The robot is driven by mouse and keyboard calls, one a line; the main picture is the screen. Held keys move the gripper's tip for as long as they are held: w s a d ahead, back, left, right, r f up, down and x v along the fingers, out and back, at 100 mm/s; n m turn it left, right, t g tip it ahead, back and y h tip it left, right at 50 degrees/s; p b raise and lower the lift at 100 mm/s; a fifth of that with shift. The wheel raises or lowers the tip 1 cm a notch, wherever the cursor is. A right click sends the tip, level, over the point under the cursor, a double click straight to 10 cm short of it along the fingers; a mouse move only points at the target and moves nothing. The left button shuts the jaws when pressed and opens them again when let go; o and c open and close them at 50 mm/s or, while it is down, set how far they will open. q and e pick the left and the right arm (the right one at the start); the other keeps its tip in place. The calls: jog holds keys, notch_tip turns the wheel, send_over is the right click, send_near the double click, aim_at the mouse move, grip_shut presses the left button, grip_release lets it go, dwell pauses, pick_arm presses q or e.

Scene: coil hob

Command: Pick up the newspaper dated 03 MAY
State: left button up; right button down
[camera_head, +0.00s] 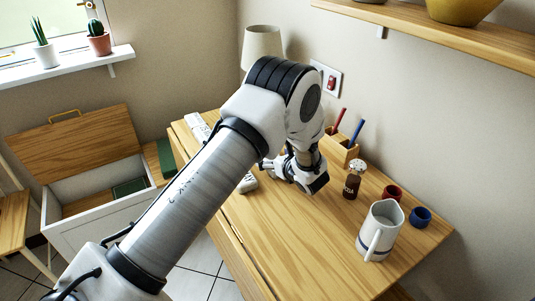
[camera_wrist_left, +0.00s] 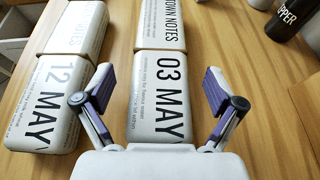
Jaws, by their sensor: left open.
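In the left wrist view, the newspaper printed 03 MAY (camera_wrist_left: 160,92) is a white block lying on the wooden table. My left gripper (camera_wrist_left: 158,90) is open, with one finger on each side of it; whether the fingers touch it I cannot tell. The newspaper printed 12 MAY (camera_wrist_left: 55,95) lies to its left, apart from it. In the head view my left gripper (camera_head: 268,167) is low over the table, and my arm hides most of the newspapers. A white newspaper end (camera_head: 247,183) shows just beside the gripper. My right gripper is not in view.
Other newspapers touch the far ends of both, one printed TOWN NOTES (camera_wrist_left: 161,24). A pepper bottle (camera_wrist_left: 287,18) stands to the right. The table front is clear.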

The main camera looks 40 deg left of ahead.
pick_arm(q)
jog(key=shift+x, duration=1.1)
jog(key=shift+d, duration=0.15)
jog(key=c, duration=1.3)
